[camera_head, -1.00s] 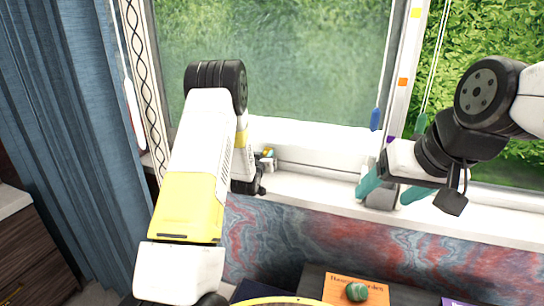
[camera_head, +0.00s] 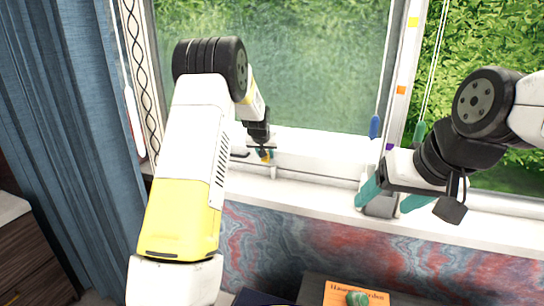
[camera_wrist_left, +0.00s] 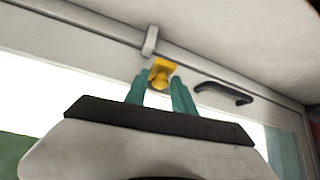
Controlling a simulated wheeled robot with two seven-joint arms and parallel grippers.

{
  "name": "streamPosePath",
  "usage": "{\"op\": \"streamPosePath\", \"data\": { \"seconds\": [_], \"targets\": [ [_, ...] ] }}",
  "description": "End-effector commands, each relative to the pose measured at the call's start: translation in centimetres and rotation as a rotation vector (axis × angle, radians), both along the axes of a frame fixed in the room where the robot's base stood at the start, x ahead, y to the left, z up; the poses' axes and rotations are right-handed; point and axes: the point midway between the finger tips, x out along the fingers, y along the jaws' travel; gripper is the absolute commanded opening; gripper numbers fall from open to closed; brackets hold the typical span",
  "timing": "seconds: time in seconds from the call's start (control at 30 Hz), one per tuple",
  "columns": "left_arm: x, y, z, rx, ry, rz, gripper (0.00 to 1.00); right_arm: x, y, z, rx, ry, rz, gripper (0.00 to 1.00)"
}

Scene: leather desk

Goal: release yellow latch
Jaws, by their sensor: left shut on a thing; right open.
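The yellow latch (camera_wrist_left: 162,73) is small and mounted on the white window frame, below a pale bracket, in the left wrist view. My left gripper (camera_wrist_left: 160,86) has its teal fingers on either side of it and is shut on it. In the head view the latch (camera_head: 265,156) is a small yellow spot at the tip of my left gripper, low on the window frame, and mostly hidden. My right gripper (camera_head: 391,201) is open and empty in front of the window sill at the right, its teal fingers spread apart.
A black handle (camera_wrist_left: 223,94) sits beside the latch in the left wrist view. Blue (camera_head: 374,127) and green (camera_head: 420,131) pieces hang by the window post. An orange book (camera_head: 355,293) with a green item lies below. A blue curtain (camera_head: 75,130) hangs at left.

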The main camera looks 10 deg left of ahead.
Motion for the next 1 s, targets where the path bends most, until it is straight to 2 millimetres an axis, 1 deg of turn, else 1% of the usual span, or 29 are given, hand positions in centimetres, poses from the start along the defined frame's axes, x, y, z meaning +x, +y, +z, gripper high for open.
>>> {"op": "streamPosePath", "data": {
  "seconds": [0.27, 0.67, 0.7, 0.73, 0.77, 1.0],
  "targets": [
    [0.27, 0.08, 0.19, 0.012, 0.058, 0.002, 0.00, 0.00, 0.00, 0.00, 0.000, 0.000, 0.000, 0.71],
    [0.24, 0.10, 0.12, 0.014, 0.066, 0.001, 0.00, 0.00, 0.00, 0.00, 0.000, 0.000, 0.000, 0.71],
    [0.23, 0.10, 0.11, 0.014, 0.066, 0.001, 0.35, 0.00, 0.00, 0.00, 0.000, 0.000, 0.000, 0.71],
    [0.23, 0.09, 0.11, 0.014, 0.066, 0.001, 0.41, 0.00, 0.00, 0.00, 0.000, 0.000, 0.000, 0.71],
    [0.23, 0.08, 0.11, 0.014, 0.066, 0.001, 0.42, 0.00, 0.00, 0.00, 0.000, 0.000, 0.000, 0.71],
    [0.23, 0.02, 0.16, 0.013, 0.065, 0.001, 0.42, 0.00, 0.00, 0.00, 0.000, 0.000, 0.000, 0.71]
  ]
}}
